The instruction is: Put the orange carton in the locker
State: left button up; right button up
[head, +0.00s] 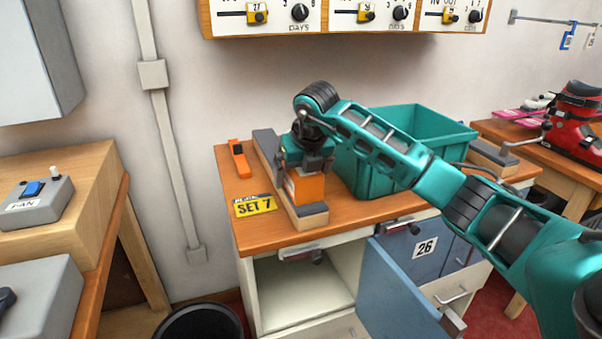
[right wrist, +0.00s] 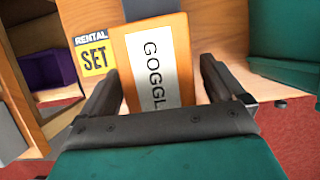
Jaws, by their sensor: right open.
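The orange carton (head: 308,188) stands on the wooden bench top (head: 225,162), beside a long wood-and-grey block. In the right wrist view the carton (right wrist: 188,50) shows a white label reading "GOGGL", its end hidden. My right gripper (head: 304,163) is over the carton from above, its open fingers on either side of it in the wrist view (right wrist: 160,72). The locker under the bench has an open white compartment (head: 298,297). A blue door (head: 395,295) stands swung out at its right. My left gripper is not in view.
A teal crate (head: 380,180) stands right of the carton. A closed blue door marked 26 (head: 425,248) is under the bench. A black bin (head: 200,322) is on the floor.

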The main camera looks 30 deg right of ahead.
jog(key=shift+r, duration=0.15)
jog(key=shift+r, duration=0.3)
jog(key=p+v, duration=0.1)
jog(key=v, duration=0.9)
jog(key=shift+s+r, duration=0.25)
jog(key=shift+s+a+r, duration=0.1)
jog(key=shift+s+r, duration=0.1)
jog(key=shift+r, duration=0.2)
